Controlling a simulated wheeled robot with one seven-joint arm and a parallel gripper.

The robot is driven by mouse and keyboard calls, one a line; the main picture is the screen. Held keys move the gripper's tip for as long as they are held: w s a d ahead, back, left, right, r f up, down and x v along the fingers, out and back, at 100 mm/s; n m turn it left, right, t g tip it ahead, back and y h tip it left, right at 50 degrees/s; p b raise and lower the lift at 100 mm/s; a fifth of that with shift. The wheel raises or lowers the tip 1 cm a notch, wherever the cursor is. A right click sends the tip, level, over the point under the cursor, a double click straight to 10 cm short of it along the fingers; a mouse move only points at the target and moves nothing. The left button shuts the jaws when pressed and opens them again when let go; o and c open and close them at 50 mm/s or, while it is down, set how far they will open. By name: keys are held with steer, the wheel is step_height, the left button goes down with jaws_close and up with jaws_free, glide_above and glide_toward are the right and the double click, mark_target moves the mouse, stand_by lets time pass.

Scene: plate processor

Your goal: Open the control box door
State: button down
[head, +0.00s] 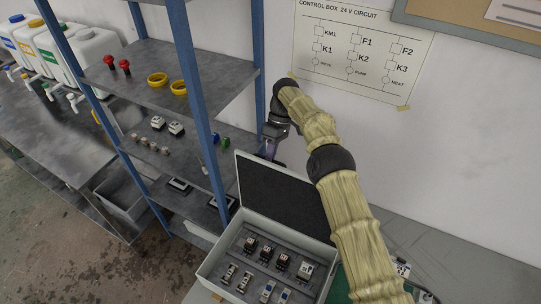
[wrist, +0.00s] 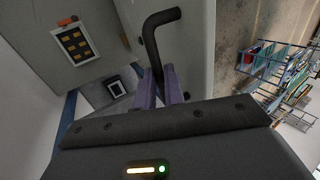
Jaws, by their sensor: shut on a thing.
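The control box (head: 210,258) is a light grey case on a bench in the head view. Its door (head: 283,198) stands up open at the back, with its dark inner face showing. Rows of components are in the box. My gripper (head: 268,150) is behind the door's upper left edge, partly hidden there by the door. In the wrist view a black bent handle (wrist: 153,38) runs from above down between the purple fingers of my gripper (wrist: 160,90), which is shut on it. A light grey panel (wrist: 190,45) lies behind the handle.
A blue-framed shelf (head: 180,80) with small parts stands close to the left of the box and my gripper. White jugs (head: 70,50) stand on a metal bench at far left. A wall chart (head: 362,45) hangs behind my arm. A green board (head: 335,285) lies right of the box.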

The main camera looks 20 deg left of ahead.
steer(key=shift+s+d+f, duration=0.1)
steer(key=shift+d+f, duration=0.05)
steer(key=shift+f, duration=0.4)
steer(key=c, duration=1.5)
jaws_free()
steer(key=shift+w, duration=0.2)
steer(key=shift+r, duration=0.2)
steer(key=shift+a, duration=0.2)
